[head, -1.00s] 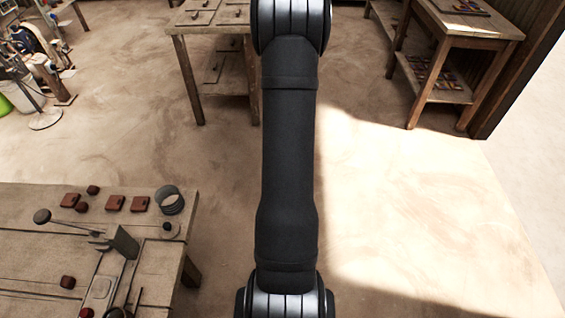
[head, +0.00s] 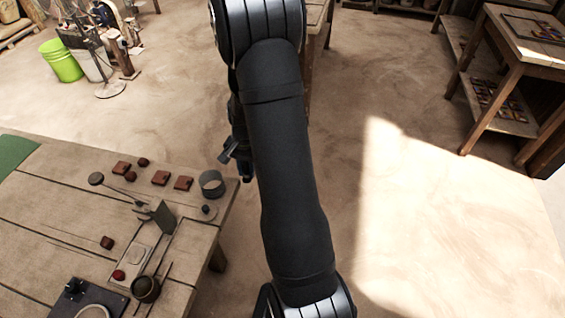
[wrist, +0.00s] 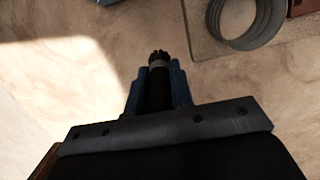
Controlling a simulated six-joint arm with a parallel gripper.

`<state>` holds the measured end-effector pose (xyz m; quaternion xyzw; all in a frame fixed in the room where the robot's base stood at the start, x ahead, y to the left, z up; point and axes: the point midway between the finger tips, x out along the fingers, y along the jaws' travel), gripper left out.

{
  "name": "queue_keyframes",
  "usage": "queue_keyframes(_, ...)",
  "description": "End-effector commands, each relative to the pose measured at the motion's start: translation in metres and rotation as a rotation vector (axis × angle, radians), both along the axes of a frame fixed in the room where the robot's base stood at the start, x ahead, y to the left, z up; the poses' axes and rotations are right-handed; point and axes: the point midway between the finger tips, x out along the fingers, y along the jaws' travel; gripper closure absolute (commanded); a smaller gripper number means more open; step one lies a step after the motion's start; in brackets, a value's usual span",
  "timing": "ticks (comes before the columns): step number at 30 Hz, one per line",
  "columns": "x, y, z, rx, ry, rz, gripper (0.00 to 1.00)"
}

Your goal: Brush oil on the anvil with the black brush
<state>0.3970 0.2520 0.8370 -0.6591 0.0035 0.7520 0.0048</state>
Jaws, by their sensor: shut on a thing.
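In the wrist view my gripper (wrist: 158,90) is shut on the black brush (wrist: 158,58), a dark stick with a ragged tip pointing away from me. The brush is over bare floor, beside the table corner. In the head view my gripper (head: 238,152) shows partly behind my arm, off the table's right edge; the brush cannot be made out there. A grey metal press (head: 158,216) with a long ball-ended lever stands on the wooden table (head: 60,215). I cannot tell which part of it is the anvil.
A grey round tin (head: 211,184) sits near the table's corner, and its rim shows in the wrist view (wrist: 240,42). Red-brown tiles (head: 161,178) lie beside it. A dark pot (head: 146,289) stands nearer. A green bucket (head: 61,61) is on the floor behind.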

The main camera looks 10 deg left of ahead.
Motion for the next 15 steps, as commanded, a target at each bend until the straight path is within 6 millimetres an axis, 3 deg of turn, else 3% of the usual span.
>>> queue_keyframes(1,-0.016,0.018,0.003,0.001,0.009,0.009,1.0)
queue_keyframes(6,-0.068,0.064,0.012,0.001,0.044,0.008,1.0)
queue_keyframes(15,-0.172,0.125,0.028,0.001,0.106,0.008,1.0)
